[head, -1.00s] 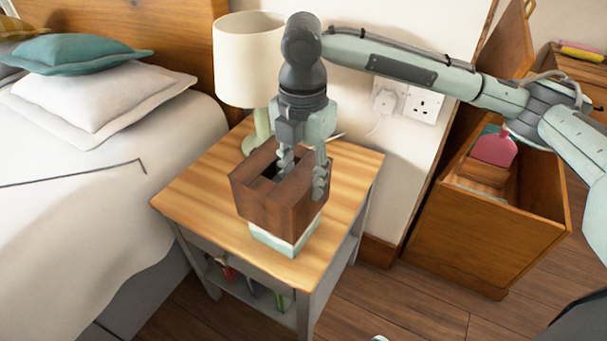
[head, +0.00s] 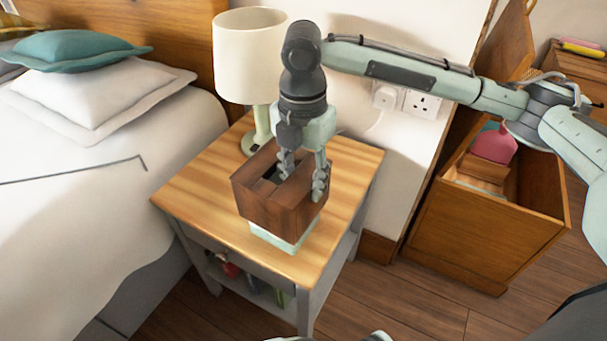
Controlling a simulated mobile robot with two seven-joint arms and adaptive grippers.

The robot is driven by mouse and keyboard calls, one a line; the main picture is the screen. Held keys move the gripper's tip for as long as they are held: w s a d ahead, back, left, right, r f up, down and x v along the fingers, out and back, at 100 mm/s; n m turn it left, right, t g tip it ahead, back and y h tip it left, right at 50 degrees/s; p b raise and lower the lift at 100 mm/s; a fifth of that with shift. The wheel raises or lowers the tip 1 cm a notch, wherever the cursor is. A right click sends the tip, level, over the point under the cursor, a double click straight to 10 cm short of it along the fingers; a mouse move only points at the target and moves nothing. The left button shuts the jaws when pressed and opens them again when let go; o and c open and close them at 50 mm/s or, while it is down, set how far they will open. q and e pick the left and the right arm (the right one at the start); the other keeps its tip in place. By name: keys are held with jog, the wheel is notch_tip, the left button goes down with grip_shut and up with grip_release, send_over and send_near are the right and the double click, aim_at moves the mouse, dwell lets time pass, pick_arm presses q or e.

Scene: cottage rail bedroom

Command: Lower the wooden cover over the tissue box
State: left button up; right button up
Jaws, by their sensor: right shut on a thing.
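The dark brown wooden cover (head: 272,207) is a box with a slot in its top. It sits over the upper part of the tissue box (head: 283,240), whose pale lower band shows beneath the cover's bottom edge. The tissue box stands on the bedside table (head: 195,190). My right gripper (head: 302,180) is shut on the cover's right wall, with one finger in the slot and the other outside. The top of the tissue box is hidden.
A lamp (head: 249,60) stands close behind the cover on the table. The bed (head: 90,190) is at the left. An open wooden chest (head: 490,235) is at the right. The table's left and front top is clear.

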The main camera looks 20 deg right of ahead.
jog(key=shift+f, duration=1.65)
jog(key=shift+s+f, duration=0.15)
jog(key=shift+f, duration=0.35)
jog(key=o, duration=1.5)
jog(key=shift+f, duration=0.1)
jog(key=shift+c, duration=0.2)
jog(key=shift+r, duration=0.55)
notch_tip(320, 180, up, 11)
jog(key=shift+r, duration=0.1)
